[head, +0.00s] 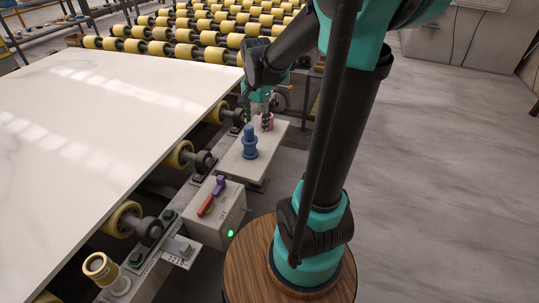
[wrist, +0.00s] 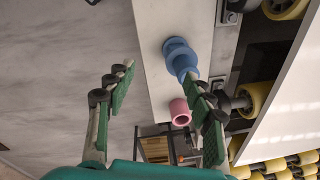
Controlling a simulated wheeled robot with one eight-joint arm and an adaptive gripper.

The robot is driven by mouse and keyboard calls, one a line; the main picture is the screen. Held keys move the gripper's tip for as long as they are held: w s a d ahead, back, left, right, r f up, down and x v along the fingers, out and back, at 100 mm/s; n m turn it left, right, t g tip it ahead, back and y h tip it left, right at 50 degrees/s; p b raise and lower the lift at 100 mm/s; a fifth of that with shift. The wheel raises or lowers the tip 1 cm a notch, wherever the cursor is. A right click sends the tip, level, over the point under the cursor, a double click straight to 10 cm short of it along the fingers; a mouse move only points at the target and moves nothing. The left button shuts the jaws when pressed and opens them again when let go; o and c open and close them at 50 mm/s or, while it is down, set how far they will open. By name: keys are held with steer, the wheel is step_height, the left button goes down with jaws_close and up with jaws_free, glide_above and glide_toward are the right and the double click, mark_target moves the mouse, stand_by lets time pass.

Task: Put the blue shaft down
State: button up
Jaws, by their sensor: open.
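The blue shaft (head: 250,143) stands upright on a pale grey ledge (head: 237,163) beside the big white slab. It is stepped, with wider collars, and also shows in the wrist view (wrist: 178,54). My gripper (head: 257,112) is just behind the shaft in the head view, pointing down and open. In the wrist view the fingers of my gripper (wrist: 159,72) are spread wide with nothing held between them. The right fingertip overlaps one end of the shaft in that view; I cannot tell whether they touch.
A pink ring (head: 268,122) sits on the same ledge close to my gripper and also shows in the wrist view (wrist: 180,112). A control box (head: 217,212) with red and purple items on top stands nearer. The white slab (head: 100,120) lies left on yellow rollers.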

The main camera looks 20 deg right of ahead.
steer(key=s+d+f+n+t, duration=0.1)
steer(key=s+f+n, duration=0.3)
steer(key=s, duration=0.3)
steer(key=s+d+f+n+t, duration=0.1)
steer(key=s+f+n, duration=0.3)
steer(key=s+n, duration=0.2)
steer(key=shift+s+f+n+t, duration=0.35)
steer(key=shift+s+n+t, duration=0.05)
steer(key=shift+s, duration=0.65)
